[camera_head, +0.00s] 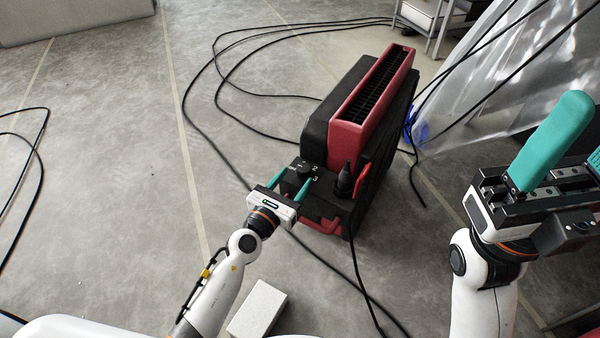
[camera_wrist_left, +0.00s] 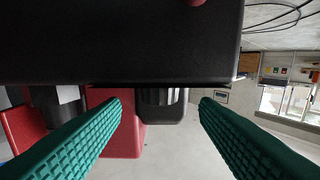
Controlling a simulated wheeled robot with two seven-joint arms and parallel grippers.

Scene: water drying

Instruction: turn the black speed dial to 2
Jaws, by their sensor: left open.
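The black speed dial (camera_head: 303,169) sits on the black top of a red and black machine (camera_head: 345,130), near white numbers 2 and 3. I cannot tell which number it points to. In the left wrist view the ribbed black dial (camera_wrist_left: 163,97) shows between the green fingers, with clear space on both sides. My left gripper (camera_head: 292,180) is open, its fingers on either side of the dial and apart from it. My right gripper (camera_head: 580,130) is open and empty at the right, away from the machine, its second finger cut by the picture edge.
A black nozzle-like part (camera_head: 344,182) stands on the machine just right of the dial. Black cables (camera_head: 190,85) run across the grey floor. A white block (camera_head: 257,308) lies on the floor below my left arm. Clear plastic sheeting (camera_head: 490,85) hangs at the upper right.

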